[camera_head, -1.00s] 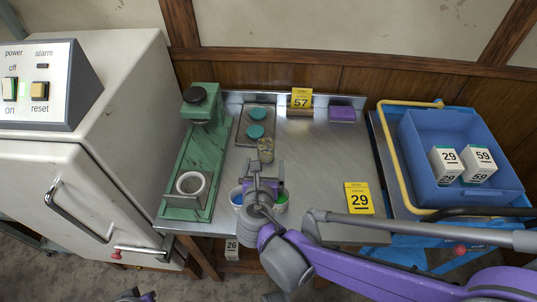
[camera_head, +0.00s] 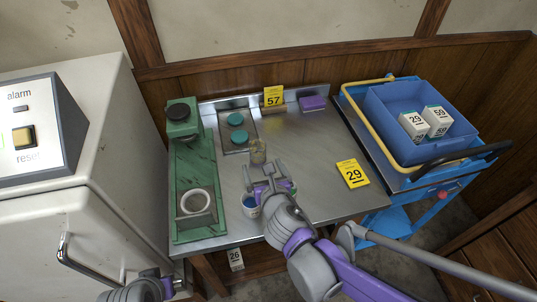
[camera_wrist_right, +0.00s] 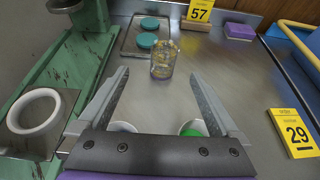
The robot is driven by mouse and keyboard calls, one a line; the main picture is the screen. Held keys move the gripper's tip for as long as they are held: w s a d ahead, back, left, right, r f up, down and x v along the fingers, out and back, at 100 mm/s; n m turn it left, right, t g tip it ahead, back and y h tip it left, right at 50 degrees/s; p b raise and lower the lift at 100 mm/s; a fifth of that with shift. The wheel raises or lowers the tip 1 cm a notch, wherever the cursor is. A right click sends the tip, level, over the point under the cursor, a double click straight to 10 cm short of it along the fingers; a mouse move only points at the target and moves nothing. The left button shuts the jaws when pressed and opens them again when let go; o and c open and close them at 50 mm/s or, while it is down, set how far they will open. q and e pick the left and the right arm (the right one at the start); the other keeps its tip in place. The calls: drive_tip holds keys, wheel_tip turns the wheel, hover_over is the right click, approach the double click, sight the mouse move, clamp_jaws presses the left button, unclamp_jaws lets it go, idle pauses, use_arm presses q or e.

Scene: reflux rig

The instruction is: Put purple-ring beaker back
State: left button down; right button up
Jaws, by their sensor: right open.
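A small clear glass beaker (camera_head: 258,151) with yellowish marks stands upright on the steel bench, in front of two teal discs; I cannot make out a purple ring on it. It also shows in the right wrist view (camera_wrist_right: 163,62), just beyond the fingertips. My right gripper (camera_head: 266,172) is open and empty, its fingers pointing at the beaker from the front; in the wrist view the fingers (camera_wrist_right: 158,78) spread to either side below it. Two cups sit under the gripper, one blue-rimmed (camera_head: 250,206) and one with green inside (camera_wrist_right: 192,129), partly hidden.
A green stand (camera_head: 190,218) with a white ring is at the left. A tray (camera_head: 234,112) holds the teal discs (camera_head: 237,119). Yellow signs 57 (camera_head: 273,96) and 29 (camera_head: 352,173), a purple block (camera_head: 313,103) and a blue crate (camera_head: 385,115) lie around. The bench's right-middle is clear.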

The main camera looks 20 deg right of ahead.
drive_tip(key=b, duration=0.1)
approach(256, 143)
drive_tip(key=shift+a+f, duration=0.2)
drive_tip(key=shift+a, duration=0.15)
drive_tip(key=x, duration=0.3)
drive_tip(key=b+x, duration=0.1)
drive_tip(key=x, duration=0.1)
drive_tip(key=shift+w+d, duration=0.35)
drive_tip(key=shift+r, duration=0.1)
clamp_jaws()
